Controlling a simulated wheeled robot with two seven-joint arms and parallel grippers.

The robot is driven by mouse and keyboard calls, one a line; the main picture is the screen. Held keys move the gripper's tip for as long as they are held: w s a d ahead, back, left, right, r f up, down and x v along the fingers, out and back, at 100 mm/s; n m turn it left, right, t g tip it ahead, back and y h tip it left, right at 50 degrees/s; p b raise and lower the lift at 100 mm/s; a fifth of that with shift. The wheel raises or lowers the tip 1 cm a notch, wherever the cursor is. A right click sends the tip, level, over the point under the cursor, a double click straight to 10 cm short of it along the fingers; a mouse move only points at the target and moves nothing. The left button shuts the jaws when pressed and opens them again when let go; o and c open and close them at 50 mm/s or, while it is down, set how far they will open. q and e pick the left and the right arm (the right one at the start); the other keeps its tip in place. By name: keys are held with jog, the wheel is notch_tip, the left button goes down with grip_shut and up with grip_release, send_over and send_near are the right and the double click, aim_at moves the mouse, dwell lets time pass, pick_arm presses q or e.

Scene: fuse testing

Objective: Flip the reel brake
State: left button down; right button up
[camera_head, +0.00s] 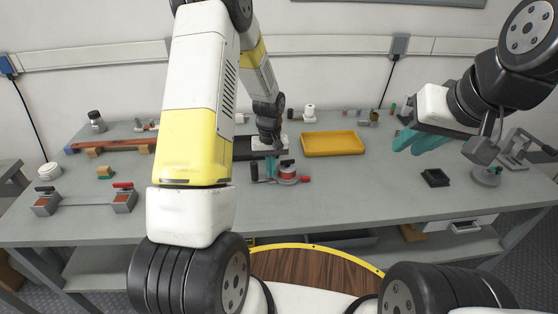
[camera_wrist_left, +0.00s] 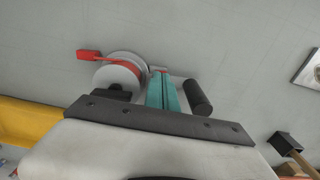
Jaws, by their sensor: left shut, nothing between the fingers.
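The reel (camera_head: 288,171) is a pale spool with a red band, standing near the middle of the table. Its red brake lever (camera_head: 305,179) sticks out at the right in the head view. In the left wrist view the reel (camera_wrist_left: 117,76) is left of the fingers, and the red lever (camera_wrist_left: 89,56) points left. My left gripper (camera_head: 270,170) has its teal fingers (camera_wrist_left: 162,92) together and empty, pointing down just beside the reel. Whether they touch the reel I cannot tell. My right gripper (camera_head: 446,148) is raised over the table's right side, its teal fingers apart and empty.
A black cylinder (camera_wrist_left: 197,97) is close on the other side of my left fingers. A yellow tray (camera_head: 333,154) stands behind the reel to the right. A small black box (camera_head: 435,178) sits further right. The tabletop in front of the reel is clear.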

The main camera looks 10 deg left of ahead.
pick_arm(q)
jog(key=shift+r, duration=3.45)
jog(key=s+r+m+t+h, duration=0.1)
jog(key=s+r, duration=0.4)
jog(key=r, duration=0.4)
jog(key=s+r+m+t, duration=0.15)
jog(key=s+r, duration=0.25)
jog(key=r, duration=0.4)
jog(key=s+d+r+t, duration=0.1)
jog(key=s+r+t, duration=0.1)
jog(key=s+r, duration=0.2)
jog(key=s+d+r+m+t+h, duration=0.1)
jog(key=s+r, duration=0.2)
jog(key=s, duration=0.8)
jog(key=shift+s+r+t, duration=0.15)
jog(key=shift+r+t, duration=0.2)
jog(key=shift+r, duration=0.05)
